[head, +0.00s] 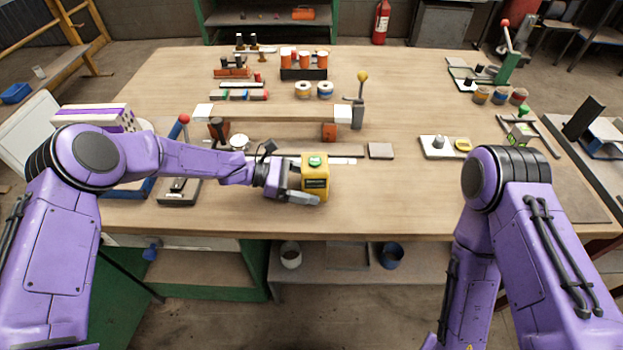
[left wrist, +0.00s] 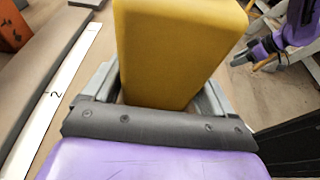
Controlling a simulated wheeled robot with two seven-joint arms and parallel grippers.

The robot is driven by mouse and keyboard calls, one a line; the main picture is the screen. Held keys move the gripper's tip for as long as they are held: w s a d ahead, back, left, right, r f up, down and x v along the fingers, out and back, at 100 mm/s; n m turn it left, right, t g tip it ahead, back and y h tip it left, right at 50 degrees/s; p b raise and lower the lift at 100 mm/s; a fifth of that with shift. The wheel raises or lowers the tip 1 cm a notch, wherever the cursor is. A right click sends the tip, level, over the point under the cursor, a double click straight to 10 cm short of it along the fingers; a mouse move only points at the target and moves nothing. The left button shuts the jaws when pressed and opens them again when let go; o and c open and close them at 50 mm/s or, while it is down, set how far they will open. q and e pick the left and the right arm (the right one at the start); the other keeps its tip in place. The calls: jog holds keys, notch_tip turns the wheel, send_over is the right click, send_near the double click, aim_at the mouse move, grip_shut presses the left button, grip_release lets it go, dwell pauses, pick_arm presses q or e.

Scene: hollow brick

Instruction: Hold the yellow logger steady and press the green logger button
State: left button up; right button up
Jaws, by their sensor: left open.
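The yellow logger (head: 316,188) stands near the front edge of the workbench, with the green button (head: 315,161) on its top and a dark label on its front. My left gripper (head: 303,186) reaches it from the left, with its fingers on either side of the logger. In the left wrist view, the yellow logger (left wrist: 178,50) lies between the open fingers of my left gripper (left wrist: 158,88). I cannot tell whether they touch it. The right gripper is outside the head view; what seems to be it (left wrist: 247,55) shows small and unclear in the left wrist view.
The workbench (head: 400,205) is clear to the right of the logger. A long beam (head: 270,113) spans behind the logger. A red-knobbed lever (head: 184,120) stands left, near my left forearm.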

pick_arm(q)
jog(key=shift+r, duration=0.1)
jog(key=c, duration=0.4)
jog(key=o, duration=0.7)
jog(key=shift+c, duration=0.2)
jog(key=shift+a, duration=0.15)
